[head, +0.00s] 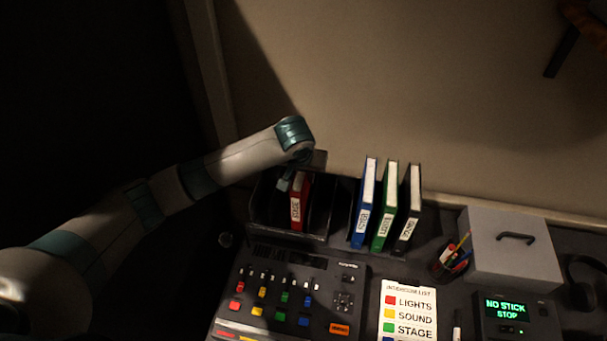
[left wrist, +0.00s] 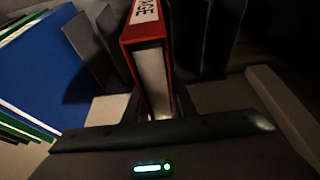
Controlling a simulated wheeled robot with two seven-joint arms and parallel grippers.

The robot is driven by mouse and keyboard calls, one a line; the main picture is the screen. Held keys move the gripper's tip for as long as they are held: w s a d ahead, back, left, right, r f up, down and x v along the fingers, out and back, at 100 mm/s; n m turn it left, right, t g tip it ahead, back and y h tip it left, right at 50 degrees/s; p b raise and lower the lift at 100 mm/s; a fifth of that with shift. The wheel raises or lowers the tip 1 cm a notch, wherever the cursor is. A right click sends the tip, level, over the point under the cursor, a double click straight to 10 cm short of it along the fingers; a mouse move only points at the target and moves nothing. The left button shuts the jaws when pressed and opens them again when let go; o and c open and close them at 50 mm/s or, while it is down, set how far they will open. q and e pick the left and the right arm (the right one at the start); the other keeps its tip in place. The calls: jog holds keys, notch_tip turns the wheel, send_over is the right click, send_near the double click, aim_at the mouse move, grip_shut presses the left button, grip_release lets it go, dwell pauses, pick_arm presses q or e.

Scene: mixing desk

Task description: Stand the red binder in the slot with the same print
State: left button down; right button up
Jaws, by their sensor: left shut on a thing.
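The red binder (head: 295,208) stands about upright at the black slotted rack (head: 262,222), its white spine label facing front. In the left wrist view the red binder (left wrist: 131,36) shows a label ending in "AGE". My left gripper (head: 288,183) is shut on the binder from behind and above, with its fingers largely hidden. Dark dividers of the rack rise on both sides of the binder in the wrist view. I cannot tell whether the binder's bottom touches the rack floor. The slot prints are not readable. My right gripper is not in view.
Blue (head: 364,205), green (head: 384,208) and black (head: 408,212) binders stand right of the rack. A mixing console (head: 290,292) lies in front. A pen cup (head: 446,262) and grey box (head: 512,246) are on the right. A wall rises behind.

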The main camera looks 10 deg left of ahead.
pick_arm(q)
jog(key=shift+f, duration=0.15)
dwell(0.3)
jog(key=c, duration=1.4)
grip_release()
jog(key=b+v, duration=0.3)
jog(key=v, duration=1.3)
jog(key=shift+s+r, duration=0.35)
jog(key=shift+r, duration=0.3)
jog(key=shift+r, duration=0.1)
